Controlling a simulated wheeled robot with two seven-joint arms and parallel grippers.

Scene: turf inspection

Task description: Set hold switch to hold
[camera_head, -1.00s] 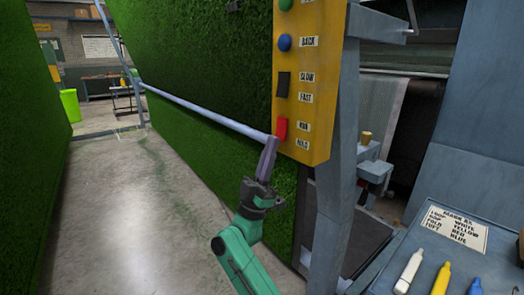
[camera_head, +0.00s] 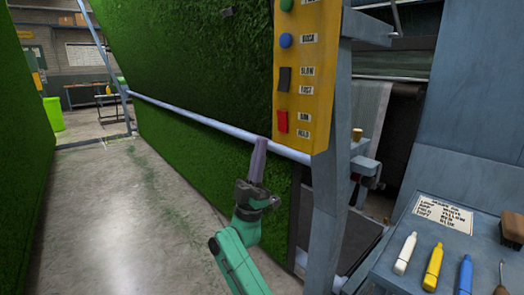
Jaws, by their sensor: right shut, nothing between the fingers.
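The hold switch (camera_head: 282,121) is a red rocker low on the yellow control panel (camera_head: 314,55). The RUN label (camera_head: 304,117) is beside its upper part and the HOLD label (camera_head: 301,134) beside its lower end. I cannot tell which way the rocker is tipped. My right gripper (camera_head: 261,141) is shut and empty, pointing up. Its tips show just left of and below the switch, with a small gap in the picture, in front of the pale rail. My left gripper is not in view.
A black SLOW/FAST rocker (camera_head: 284,79), a blue button (camera_head: 285,41) and a green button (camera_head: 286,5) sit above the switch. A pale rail (camera_head: 200,119) crosses the turf wall (camera_head: 190,60). A grey tray (camera_head: 391,270) with marker bottles stands at right. Floor at left is clear.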

